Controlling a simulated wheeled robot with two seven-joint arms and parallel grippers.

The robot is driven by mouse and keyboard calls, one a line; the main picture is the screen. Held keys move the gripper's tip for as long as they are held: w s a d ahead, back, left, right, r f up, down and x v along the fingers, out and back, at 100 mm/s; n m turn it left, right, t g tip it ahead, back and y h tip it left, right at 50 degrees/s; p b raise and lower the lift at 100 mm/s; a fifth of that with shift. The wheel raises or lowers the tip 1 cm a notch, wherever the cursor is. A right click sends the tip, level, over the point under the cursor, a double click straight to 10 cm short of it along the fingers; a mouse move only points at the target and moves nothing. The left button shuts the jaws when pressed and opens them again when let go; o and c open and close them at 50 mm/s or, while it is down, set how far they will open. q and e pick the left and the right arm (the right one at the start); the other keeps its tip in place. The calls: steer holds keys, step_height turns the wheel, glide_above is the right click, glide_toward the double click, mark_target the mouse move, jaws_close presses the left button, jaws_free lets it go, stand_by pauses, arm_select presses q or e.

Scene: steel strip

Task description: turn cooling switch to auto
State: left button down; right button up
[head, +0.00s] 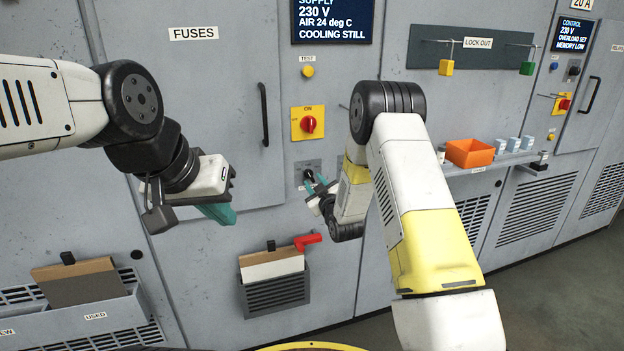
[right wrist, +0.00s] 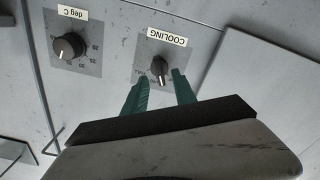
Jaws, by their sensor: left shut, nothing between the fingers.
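The cooling switch (right wrist: 159,68) is a small dark knob on a grey plate in the right wrist view, under an upside-down COOLING label (right wrist: 166,40). Small position words beside it are too small to read surely. My right gripper (right wrist: 161,77) is open, its two teal fingertips on either side of the knob; contact cannot be told. In the head view my right gripper (head: 317,187) is at the small plate below the red-and-yellow switch, partly hiding it. My left gripper (head: 220,214) is shut and empty, in front of the cabinet to the left.
A display (head: 333,22) reads COOLING STILL. A deg C knob (right wrist: 68,46) sits beside the cooling plate. A red rotary switch (head: 309,124) is above. A red handle (head: 307,241) and document holder (head: 274,290) are below. An orange bin (head: 470,153) stands on a shelf to the right.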

mark_target(311, 177)
steer(key=shift+x, duration=1.5)
jaws_close()
steer(key=m, duration=0.5)
steer(key=shift+m, duration=0.3)
jaws_free()
